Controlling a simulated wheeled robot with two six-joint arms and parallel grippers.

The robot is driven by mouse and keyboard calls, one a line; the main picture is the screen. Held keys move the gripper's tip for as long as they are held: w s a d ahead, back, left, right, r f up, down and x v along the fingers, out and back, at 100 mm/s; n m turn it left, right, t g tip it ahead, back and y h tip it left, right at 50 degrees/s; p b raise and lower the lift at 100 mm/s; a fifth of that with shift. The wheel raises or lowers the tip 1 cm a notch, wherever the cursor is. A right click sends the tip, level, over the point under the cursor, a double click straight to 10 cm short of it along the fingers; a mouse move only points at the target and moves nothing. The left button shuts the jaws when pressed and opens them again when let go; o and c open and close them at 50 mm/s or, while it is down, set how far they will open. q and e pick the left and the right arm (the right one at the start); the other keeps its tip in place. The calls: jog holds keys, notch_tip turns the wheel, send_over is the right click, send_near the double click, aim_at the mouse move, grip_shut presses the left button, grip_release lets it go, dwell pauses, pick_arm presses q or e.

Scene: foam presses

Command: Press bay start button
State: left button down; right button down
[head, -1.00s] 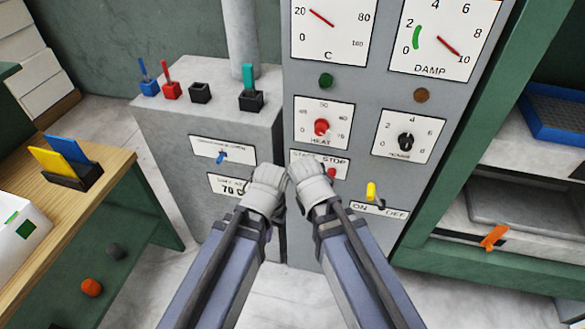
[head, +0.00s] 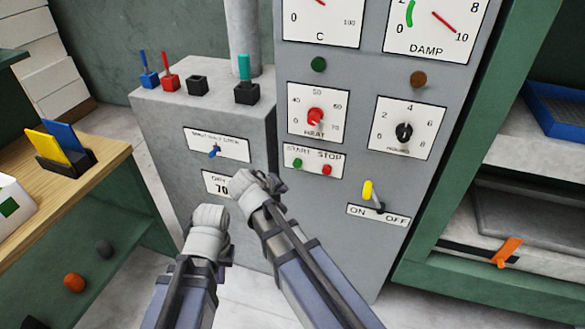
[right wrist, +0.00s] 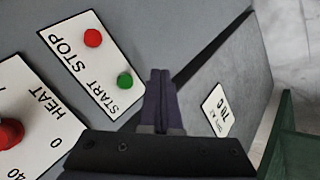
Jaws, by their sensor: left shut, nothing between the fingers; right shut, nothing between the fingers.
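The green START button (head: 298,164) is on a white START STOP plate on the grey panel, left of the red STOP button (head: 327,170). The green button also shows in the right wrist view (right wrist: 125,80), with the red one (right wrist: 93,38). My right gripper (head: 247,187) is shut and empty, left of and below the START button and apart from it in the picture. Its shut fingers show in the right wrist view (right wrist: 161,90), beside the plate's START end. My left gripper (head: 209,217) is shut and empty, lower left, in front of the grey cabinet.
A red HEAT knob (head: 315,118) is just above the plate. A yellow ON OFF lever (head: 369,191) is to its lower right. A black dial (head: 404,131) is to its right. The wooden bench (head: 95,172) stands left.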

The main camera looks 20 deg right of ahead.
jog(key=shift+w, duration=0.1)
jog(key=w+d, duration=0.5)
jog(key=w, duration=0.2)
dwell(0.4)
jog(key=shift+w, duration=0.1)
dwell(1.9)
jog(key=shift+w+d, duration=0.25)
jog(key=shift+w, duration=0.05)
jog(key=shift+w+d, duration=0.3)
jog(key=shift+w, duration=0.15)
dwell(0.9)
dwell(0.3)
jog(key=shift+s+a, duration=0.55)
jog(key=shift+s, duration=0.3)
jog(key=shift+s+a, duration=0.75)
jog(key=shift+s, duration=0.3)
jog(key=shift+s+a, duration=0.7)
jog(key=shift+s, duration=0.3)
